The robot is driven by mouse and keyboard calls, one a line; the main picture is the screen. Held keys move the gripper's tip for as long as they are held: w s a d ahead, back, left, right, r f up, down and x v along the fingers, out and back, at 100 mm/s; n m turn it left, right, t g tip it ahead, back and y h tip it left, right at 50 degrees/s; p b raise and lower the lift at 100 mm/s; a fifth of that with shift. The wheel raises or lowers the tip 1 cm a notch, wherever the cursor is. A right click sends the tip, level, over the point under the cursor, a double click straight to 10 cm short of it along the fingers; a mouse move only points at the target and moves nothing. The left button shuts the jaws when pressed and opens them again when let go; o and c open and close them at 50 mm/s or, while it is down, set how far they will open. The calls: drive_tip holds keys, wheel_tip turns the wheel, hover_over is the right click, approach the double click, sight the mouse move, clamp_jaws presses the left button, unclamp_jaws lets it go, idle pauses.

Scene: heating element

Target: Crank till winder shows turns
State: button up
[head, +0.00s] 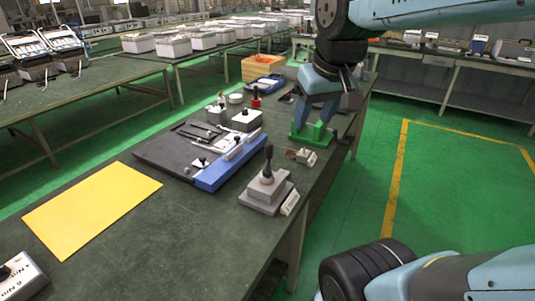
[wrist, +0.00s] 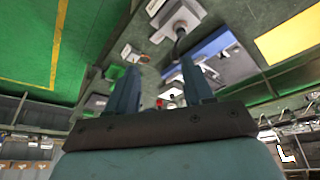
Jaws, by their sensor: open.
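My gripper (head: 314,112) is open, fingers pointing down, above or just behind a small green stand (head: 312,135) near the table's right edge; I cannot tell whether they touch. In the wrist view my gripper's two fingers (wrist: 160,70) are wide apart with nothing held between them. A small grey box with a brown round part (head: 303,155) sits in front of the green stand. A grey stepped block with an upright dark handle (head: 267,186) and a white label stands nearer; it also shows in the wrist view (wrist: 178,18). No crank or turn reading is legible, and I cannot tell which device is the winder.
A long blue device (head: 230,163) lies beside a dark mat (head: 165,150) with tools. A yellow sheet (head: 92,208) lies at left, a labelled box (head: 22,278) at the near corner. Grey knobbed blocks (head: 246,119) stand farther back. Open green floor (head: 450,170) lies right.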

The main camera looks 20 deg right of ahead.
drive_tip(key=w+a+n+g, duration=0.2)
drive_tip(key=w+n+g, duration=0.15)
drive_tip(key=w, duration=0.95)
drive_tip(key=n+g+h, duration=0.3)
drive_tip(key=g, duration=0.2)
approach(268, 149)
drive_tip(key=shift+t, duration=0.25)
drive_tip(key=x, duration=0.7)
drive_tip(key=w+x, duration=0.1)
drive_tip(key=x, duration=0.2)
drive_tip(key=shift+d+f, duration=0.25)
drive_tip(key=shift+f, duration=0.2)
drive_tip(key=shift+c, duration=0.2)
clamp_jaws()
